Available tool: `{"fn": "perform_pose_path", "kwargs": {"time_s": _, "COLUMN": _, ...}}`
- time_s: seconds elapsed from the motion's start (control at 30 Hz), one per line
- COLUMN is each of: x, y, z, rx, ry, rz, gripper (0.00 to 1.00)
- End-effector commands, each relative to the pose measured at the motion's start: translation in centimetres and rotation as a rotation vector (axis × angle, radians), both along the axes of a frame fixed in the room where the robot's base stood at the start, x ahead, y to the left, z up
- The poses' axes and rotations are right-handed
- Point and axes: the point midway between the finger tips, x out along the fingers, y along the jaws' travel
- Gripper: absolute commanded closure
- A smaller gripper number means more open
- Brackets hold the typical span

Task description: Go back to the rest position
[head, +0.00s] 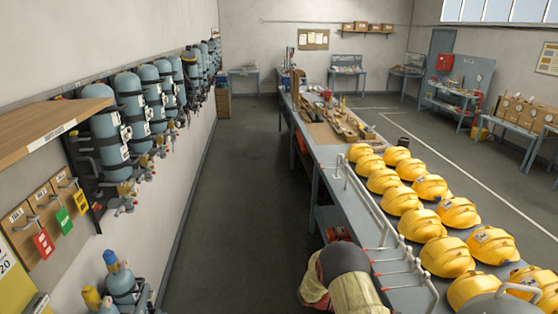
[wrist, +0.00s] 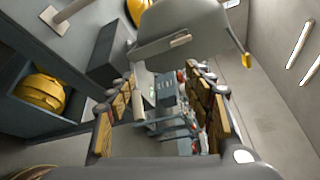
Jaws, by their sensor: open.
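My gripper (wrist: 163,85) shows in the wrist view with its two fingers apart, one on each side of the picture's middle. The finger pads look wood-brown with dark edges. Nothing is held between them; a distant bench with equipment (wrist: 165,105) shows through the gap. I cannot make out the gripper in the head view. A large grey rounded body (wrist: 185,35) hangs across the top of the wrist view, close beyond the fingertips; I cannot tell what it is.
A long bench (head: 335,165) with yellow helmets (head: 402,200) and a white rail (head: 375,215) runs along the right. The grey floor aisle (head: 240,200) between is clear. A yellow helmet (wrist: 40,92) sits on a shelf.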

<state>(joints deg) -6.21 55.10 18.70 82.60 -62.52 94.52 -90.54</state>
Motion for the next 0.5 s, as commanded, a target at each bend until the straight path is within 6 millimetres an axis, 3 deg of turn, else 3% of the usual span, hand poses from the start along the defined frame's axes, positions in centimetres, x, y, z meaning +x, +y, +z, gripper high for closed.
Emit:
{"fn": "perform_pose_path", "kwargs": {"time_s": 0.13, "x": -3.9, "y": 1.0, "z": -3.0, "rx": 0.02, "ry": -0.209, "rz": -0.109, "gripper": 0.48}}
{"fn": "perform_pose_path", "kwargs": {"time_s": 0.5, "x": -10.2, "y": 6.3, "z": -2.5, "rx": 0.023, "ry": -0.88, "rz": -0.562, "gripper": 0.48}}
